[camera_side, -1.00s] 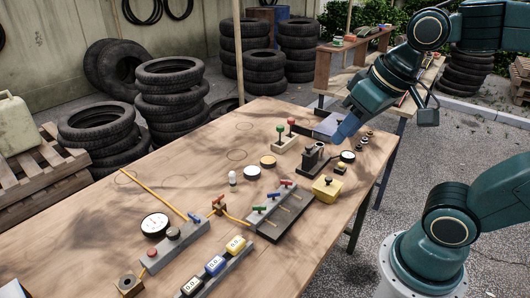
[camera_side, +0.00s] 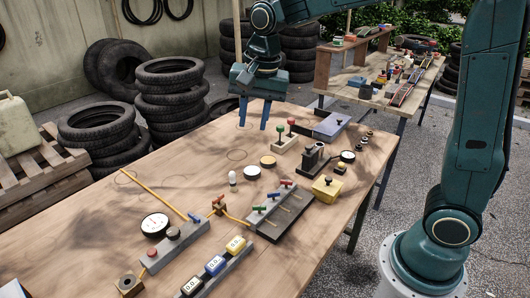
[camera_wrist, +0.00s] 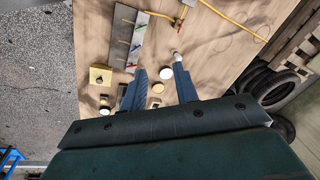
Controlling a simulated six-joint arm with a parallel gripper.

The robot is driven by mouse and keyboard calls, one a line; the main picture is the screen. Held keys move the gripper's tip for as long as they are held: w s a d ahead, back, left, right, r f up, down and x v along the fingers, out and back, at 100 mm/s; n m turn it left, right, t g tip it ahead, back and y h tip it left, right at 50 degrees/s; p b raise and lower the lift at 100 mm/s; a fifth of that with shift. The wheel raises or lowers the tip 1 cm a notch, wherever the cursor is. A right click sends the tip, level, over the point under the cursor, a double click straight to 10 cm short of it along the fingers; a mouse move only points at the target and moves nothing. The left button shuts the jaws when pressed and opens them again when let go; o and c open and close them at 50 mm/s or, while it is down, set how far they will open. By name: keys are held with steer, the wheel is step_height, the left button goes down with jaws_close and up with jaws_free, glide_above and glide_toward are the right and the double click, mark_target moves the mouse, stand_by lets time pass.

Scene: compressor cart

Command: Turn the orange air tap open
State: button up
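The orange air tap (camera_side: 217,204) stands on the wooden table, left of the grey manifold, with a yellow-orange hose beside it. In the wrist view a small red-orange handle (camera_wrist: 178,22) shows near the top, by the hose; its exact angle is too small to tell. My gripper (camera_side: 254,120) is open and empty, pointing down above the table's far part, behind and well apart from the tap. Its two blue fingers (camera_wrist: 158,70) are spread in the wrist view with nothing held between them.
The manifold (camera_side: 265,217) carries green, blue and red taps. A white bulb-shaped piece (camera_side: 232,179), a yellow box (camera_side: 326,190), red and green levers on a block (camera_side: 285,144) and a gauge block (camera_side: 178,247) stand around.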

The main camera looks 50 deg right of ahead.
mark_target(218, 197)
steer(key=w+a+f+m+g, duration=0.2)
steer(key=w+f+m, duration=0.4)
steer(key=w+f, duration=0.5)
steer(key=shift+a+f+m, duration=0.25)
steer(key=shift+a+m, duration=0.05)
steer(key=shift+a, duration=0.25)
steer(key=shift+w+f, duration=0.1)
steer(key=shift+f, duration=0.1)
step_height(218, 197, down, 13)
steer(key=shift+f, duration=0.2)
jaws_close()
